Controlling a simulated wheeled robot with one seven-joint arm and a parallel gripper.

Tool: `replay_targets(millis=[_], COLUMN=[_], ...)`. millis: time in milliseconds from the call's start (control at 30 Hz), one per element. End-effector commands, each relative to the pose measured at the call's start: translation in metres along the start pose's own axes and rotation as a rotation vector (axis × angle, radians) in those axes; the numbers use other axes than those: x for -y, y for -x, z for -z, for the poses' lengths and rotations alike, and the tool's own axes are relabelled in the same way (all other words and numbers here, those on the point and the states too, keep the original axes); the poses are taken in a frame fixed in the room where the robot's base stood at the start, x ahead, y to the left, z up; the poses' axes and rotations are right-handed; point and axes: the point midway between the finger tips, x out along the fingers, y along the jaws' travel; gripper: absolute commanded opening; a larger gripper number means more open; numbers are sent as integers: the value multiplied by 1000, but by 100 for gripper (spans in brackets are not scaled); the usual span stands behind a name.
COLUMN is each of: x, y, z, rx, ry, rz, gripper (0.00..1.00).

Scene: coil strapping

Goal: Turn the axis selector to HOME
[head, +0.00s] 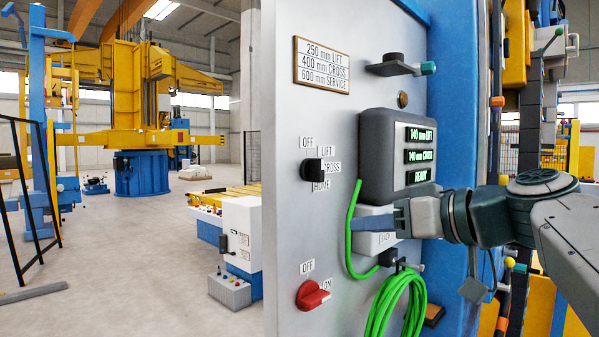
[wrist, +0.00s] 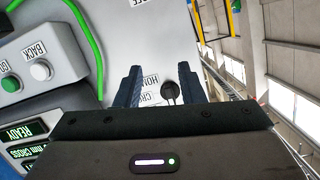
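The axis selector (head: 315,170) is a black knob on the grey panel, with labels OFF, LIFT, CROSS and HOME around it. Its handle sticks out toward the right, near CROSS; its exact setting is hard to tell. HOME is the lowest label, partly covered by the knob. My gripper (head: 380,222) is lower right of the selector, in front of the panel and apart from it. In the wrist view my gripper (wrist: 160,88) is open, its two dark blue fingers spread. The selector (wrist: 170,92) shows in the gap between them, nearer the right finger, with nothing held.
A grey display box (head: 395,155) reading 140 mm LIFT, 140 mm CROSS and READY juts out above my gripper. A red switch (head: 313,295) with OFF and ON is below the selector. A green cable (head: 400,305) hangs coiled on a hook. Free floor lies left of the panel.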

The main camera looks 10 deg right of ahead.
Motion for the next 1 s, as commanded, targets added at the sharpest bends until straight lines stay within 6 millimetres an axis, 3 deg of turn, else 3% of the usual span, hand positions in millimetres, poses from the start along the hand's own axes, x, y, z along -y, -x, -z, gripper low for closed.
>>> replay_targets(millis=[33, 133, 233, 367, 1000], x=[0, 3, 6, 8, 13], y=[13, 34, 46, 44, -69], z=[24, 57, 75, 84, 112], rx=[-66, -167, -223, -244, -241], ry=[56, 154, 212, 234, 230], rz=[5, 14, 16, 19, 19], gripper=[35, 35, 35, 35, 35])
